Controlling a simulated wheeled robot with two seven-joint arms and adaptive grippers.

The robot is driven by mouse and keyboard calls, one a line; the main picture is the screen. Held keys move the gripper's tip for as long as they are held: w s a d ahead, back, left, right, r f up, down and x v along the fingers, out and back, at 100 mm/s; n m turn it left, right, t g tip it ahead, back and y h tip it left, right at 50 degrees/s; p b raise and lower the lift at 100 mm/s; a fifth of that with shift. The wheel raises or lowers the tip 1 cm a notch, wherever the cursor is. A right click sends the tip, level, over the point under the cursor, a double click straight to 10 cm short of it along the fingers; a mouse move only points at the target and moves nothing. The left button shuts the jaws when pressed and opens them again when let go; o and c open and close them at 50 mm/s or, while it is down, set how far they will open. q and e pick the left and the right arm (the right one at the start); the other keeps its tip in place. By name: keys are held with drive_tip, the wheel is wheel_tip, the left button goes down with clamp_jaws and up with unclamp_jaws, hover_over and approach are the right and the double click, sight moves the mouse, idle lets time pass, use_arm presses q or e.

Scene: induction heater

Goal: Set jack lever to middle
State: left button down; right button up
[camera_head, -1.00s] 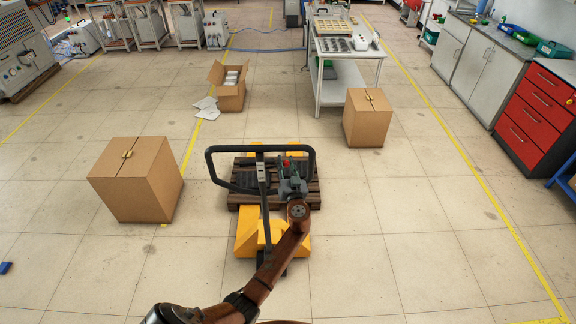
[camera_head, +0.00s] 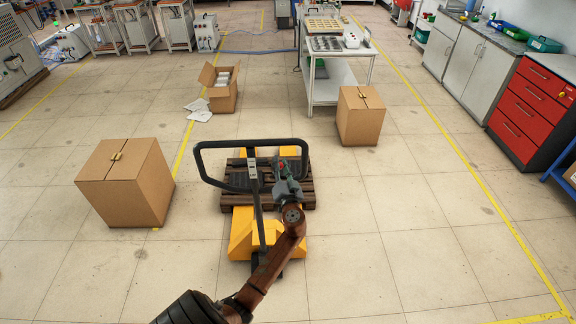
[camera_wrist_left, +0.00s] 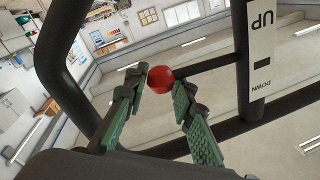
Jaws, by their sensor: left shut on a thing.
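The pallet jack has a yellow body (camera_head: 240,243) and a black loop handle (camera_head: 198,163). Its jack lever ends in a red ball knob (camera_wrist_left: 160,79), also visible in the head view (camera_head: 282,163) inside the right part of the loop. A white plate (camera_wrist_left: 262,55) on the handle post reads UP and DOWN. My left gripper (camera_head: 285,174) is at the knob. In the left wrist view its green-padded fingers (camera_wrist_left: 161,86) close on the knob from both sides. The lever's thin rod runs from the knob toward the post. My right gripper is not in view.
A wooden pallet (camera_head: 228,198) lies under the handle. Closed cartons stand at left (camera_head: 125,185) and right (camera_head: 360,118), with an open carton (camera_head: 222,92) behind. A white table (camera_head: 338,75) and red drawers (camera_head: 530,108) stand farther off. Floor right of the jack is clear.

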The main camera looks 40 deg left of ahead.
use_arm(q)
drive_tip(key=c, duration=1.9)
unclamp_jaws()
drive_tip(key=shift+s+a+f, duration=0.1)
drive_tip(key=shift+s+a, duration=0.25)
drive_tip(key=shift+c, duration=0.2)
drive_tip(key=o, duration=0.3)
drive_tip(key=shift+o, duration=0.3)
drive_tip(key=shift+w+d, duration=0.1)
drive_tip(key=shift+w, duration=0.05)
drive_tip(key=shift+d, duration=0.15)
drive_tip(key=v, duration=1.1)
drive_tip(key=shift+s+d, duration=0.25)
drive_tip(key=shift+d, duration=0.1)
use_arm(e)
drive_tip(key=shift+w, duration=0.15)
